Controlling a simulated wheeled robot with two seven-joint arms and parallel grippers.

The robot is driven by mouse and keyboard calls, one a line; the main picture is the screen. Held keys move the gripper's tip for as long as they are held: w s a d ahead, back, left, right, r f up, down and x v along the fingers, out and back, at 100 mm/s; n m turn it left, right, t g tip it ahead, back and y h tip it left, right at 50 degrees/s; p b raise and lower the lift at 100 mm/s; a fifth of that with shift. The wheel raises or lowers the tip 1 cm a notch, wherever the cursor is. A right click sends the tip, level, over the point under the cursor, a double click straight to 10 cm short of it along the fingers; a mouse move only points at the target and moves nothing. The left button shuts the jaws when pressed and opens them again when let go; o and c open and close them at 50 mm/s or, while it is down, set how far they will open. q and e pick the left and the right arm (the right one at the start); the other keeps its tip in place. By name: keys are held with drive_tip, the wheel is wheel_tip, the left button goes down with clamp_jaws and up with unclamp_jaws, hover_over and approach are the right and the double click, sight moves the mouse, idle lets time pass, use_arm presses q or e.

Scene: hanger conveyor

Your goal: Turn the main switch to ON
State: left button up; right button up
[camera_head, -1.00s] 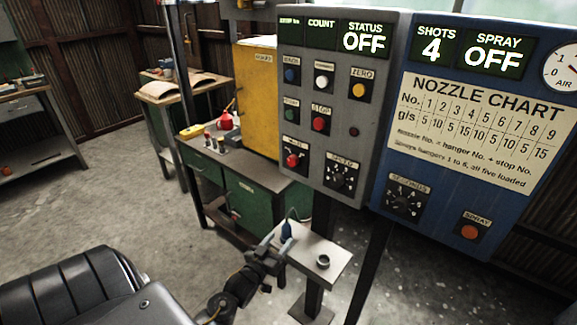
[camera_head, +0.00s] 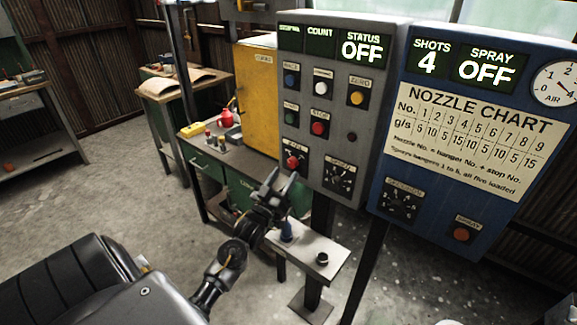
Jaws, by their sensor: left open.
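The main switch (camera_head: 292,162) is a red knob on a dark plate at the lower left of the grey control panel (camera_head: 330,110); its label is too small to read surely. The panel's STATUS display (camera_head: 362,47) reads OFF. My left gripper (camera_head: 282,181) is open and empty, just below the red knob in the picture, with its fingers pointing up toward the panel. It looks apart from the knob. My right gripper is not in view.
A speed dial (camera_head: 341,178) sits right of the red knob, with several buttons above. A blue spray panel (camera_head: 465,225) stands to the right.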

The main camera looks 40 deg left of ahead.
sight(291, 165)
use_arm(q)
drive_tip(key=shift+p+x, duration=0.35)
drive_tip(key=shift+x, duration=1.35)
drive_tip(key=c, duration=1)
drive_tip(key=shift+o, duration=0.2)
